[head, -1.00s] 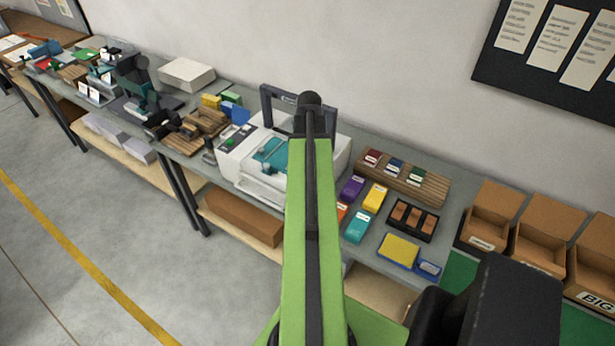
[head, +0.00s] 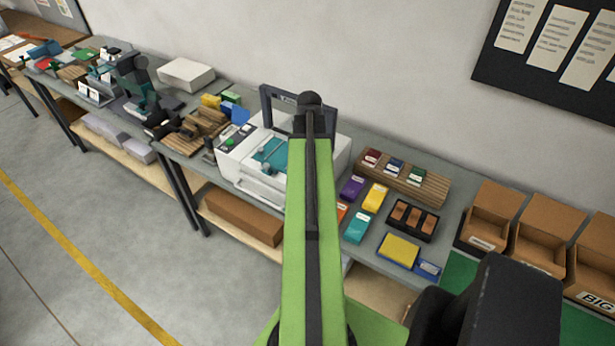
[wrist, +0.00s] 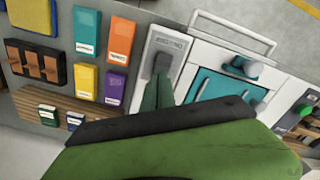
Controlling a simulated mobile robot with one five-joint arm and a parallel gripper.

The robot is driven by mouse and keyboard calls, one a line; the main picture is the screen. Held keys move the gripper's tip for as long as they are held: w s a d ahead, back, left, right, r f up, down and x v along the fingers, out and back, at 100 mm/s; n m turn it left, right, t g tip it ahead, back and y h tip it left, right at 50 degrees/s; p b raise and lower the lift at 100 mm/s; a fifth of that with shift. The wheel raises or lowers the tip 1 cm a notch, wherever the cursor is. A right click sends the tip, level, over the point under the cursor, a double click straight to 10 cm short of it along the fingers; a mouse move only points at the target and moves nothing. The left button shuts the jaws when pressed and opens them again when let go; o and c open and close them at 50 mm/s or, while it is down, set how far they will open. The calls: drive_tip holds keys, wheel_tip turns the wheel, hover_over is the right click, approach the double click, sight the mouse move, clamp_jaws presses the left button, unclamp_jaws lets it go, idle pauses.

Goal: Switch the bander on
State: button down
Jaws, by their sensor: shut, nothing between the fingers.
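In the wrist view, a light grey panel (wrist: 178,42) with small lettering carries a dark grey lever-like part (wrist: 162,64). It sits between coloured blocks and a white machine (wrist: 207,62) with a teal tray. My gripper (wrist: 160,84) is shut and empty; its dark green fingers overlap the panel in the picture, close to the dark part. I cannot tell whether they touch. In the head view, the white machine (head: 245,165), with a dark arch (head: 268,105), stands on the bench. My green arm hides part of it and the gripper. No part is legibly marked as the bander.
Coloured blocks (head: 376,194) and a wooden rack (head: 430,190) stand to the right of the machine. Cardboard bins (head: 545,235) stand farther right. Wooden pieces and tools crowd the bench at left. The floor (head: 90,215) in front is clear.

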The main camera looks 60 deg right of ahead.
drive_tip(key=shift+f+b, duration=1.3)
drive_tip(key=shift+f, duration=0.05)
drive_tip(key=shift+s+a, duration=0.15)
drive_tip(key=shift+a, duration=0.05)
drive_tip(key=shift+s+a, duration=0.1)
drive_tip(key=shift+r, duration=0.3)
drive_tip(key=r+p, duration=0.6)
drive_tip(key=p, duration=0.1)
drive_tip(key=shift+w+d+r, duration=0.25)
drive_tip(key=shift+d, duration=0.1)
drive_tip(key=shift+f, duration=0.1)
